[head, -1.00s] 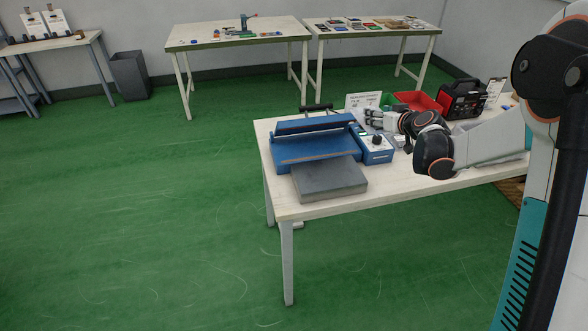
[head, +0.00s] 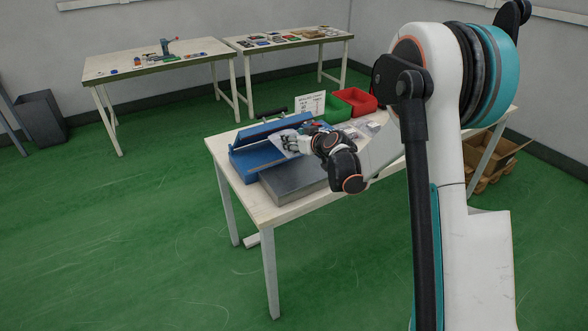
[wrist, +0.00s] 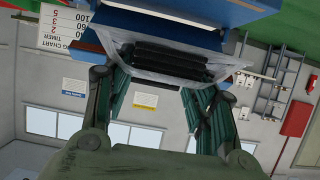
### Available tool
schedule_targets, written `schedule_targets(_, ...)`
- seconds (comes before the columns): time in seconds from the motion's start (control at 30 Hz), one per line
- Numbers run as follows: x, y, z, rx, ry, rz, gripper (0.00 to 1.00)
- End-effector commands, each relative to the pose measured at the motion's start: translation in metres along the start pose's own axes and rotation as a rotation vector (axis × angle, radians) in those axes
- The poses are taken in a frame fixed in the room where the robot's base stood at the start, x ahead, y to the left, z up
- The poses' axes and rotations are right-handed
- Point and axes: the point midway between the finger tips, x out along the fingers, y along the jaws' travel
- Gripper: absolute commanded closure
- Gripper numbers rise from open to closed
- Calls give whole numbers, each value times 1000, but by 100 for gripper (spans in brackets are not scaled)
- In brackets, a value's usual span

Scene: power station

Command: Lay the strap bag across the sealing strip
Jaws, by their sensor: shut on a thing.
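The strap bag (wrist: 222,66) is a clear bag with dark, folded straps inside; it shows in the wrist view between the fingers. My gripper (wrist: 158,80) is shut on it. In the head view my gripper (head: 292,143) is over the right part of the blue sealer (head: 250,158), and the bag is hard to make out there. The sealer's raised bar (head: 272,128) stands behind the gripper. The sealing strip is too small and partly hidden to make out. In the wrist view, the sealer's blue body (wrist: 205,12) is close beyond the bag; I cannot tell whether they touch.
A grey metal plate (head: 290,182) lies in front of the sealer on the white table (head: 225,150). A green bin (head: 337,110), a red bin (head: 357,102) and a chart sign (head: 310,102) stand behind.

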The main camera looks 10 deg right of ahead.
Motion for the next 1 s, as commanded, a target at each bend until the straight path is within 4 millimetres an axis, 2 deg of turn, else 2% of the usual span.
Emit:
schedule_targets(0.03,7,0,16,0,0,0,73)
schedule_targets(0.2,18,0,44,0,0,0,73)
schedule_targets(0.47,24,0,59,0,0,0,73)
schedule_targets(0.73,38,0,93,0,0,0,73)
schedule_targets(1.0,38,0,94,0,0,0,73)
